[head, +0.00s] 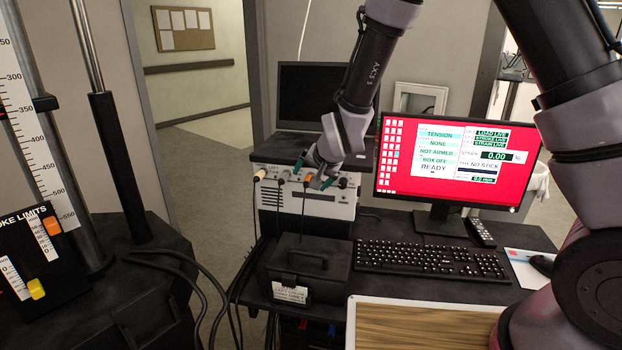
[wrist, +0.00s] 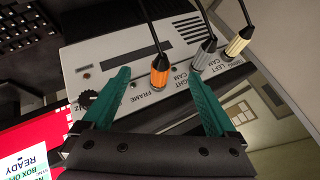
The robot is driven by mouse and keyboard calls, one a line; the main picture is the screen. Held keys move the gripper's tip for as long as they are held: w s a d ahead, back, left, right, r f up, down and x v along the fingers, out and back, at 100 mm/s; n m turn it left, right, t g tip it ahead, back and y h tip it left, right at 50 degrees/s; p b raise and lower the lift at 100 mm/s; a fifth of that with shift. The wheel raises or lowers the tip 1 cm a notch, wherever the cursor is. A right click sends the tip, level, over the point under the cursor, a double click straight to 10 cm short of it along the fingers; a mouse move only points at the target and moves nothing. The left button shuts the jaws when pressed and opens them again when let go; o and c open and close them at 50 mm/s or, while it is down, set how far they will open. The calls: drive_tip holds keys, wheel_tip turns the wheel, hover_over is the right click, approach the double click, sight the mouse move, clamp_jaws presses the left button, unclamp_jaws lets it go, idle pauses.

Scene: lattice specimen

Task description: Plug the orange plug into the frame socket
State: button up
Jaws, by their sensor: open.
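My gripper (wrist: 158,75) is open, with one green finger on each side of the orange plug and visible gaps between. In the head view my gripper (head: 311,174) is right at the box front.
A black case (head: 308,262) stands below the box front. A monitor (head: 455,160) and keyboard (head: 430,259) are to the right.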

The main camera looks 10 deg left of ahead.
drive_tip(key=shift+v, duration=2.3)
drive_tip(key=v, duration=1.1)
drive_tip(key=shift+f, duration=0.15)
